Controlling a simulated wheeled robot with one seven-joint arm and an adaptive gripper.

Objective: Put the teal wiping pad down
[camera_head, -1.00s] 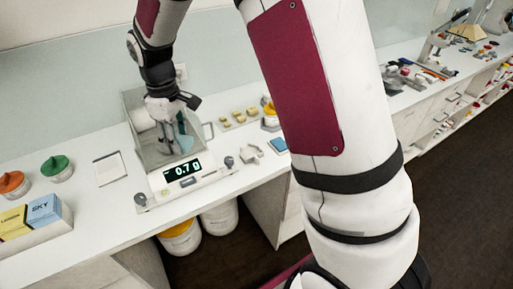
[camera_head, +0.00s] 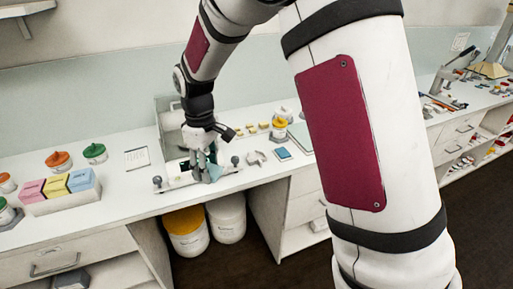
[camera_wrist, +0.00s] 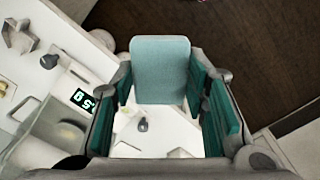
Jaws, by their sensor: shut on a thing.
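The teal wiping pad (camera_wrist: 160,68) is a pale, rounded rectangle in the wrist view, between the fingers of my gripper (camera_wrist: 160,93), which is shut on it. In the head view my gripper (camera_head: 205,168) points down over the front of the balance (camera_head: 178,182). The pad (camera_head: 215,172) shows there as a small teal patch at the fingertips, above the front of the counter. My gripper hides most of the balance's display in the head view. The lit display (camera_wrist: 84,99) shows in part at the left of the wrist view.
The white counter (camera_head: 125,185) has a bare stretch left of the balance. A blue-faced device (camera_head: 283,154) and a grey bracket (camera_head: 256,157) lie to the right. Lidded jars and coloured boxes (camera_head: 58,185) stand left. Two buckets (camera_head: 187,232) stand below the counter.

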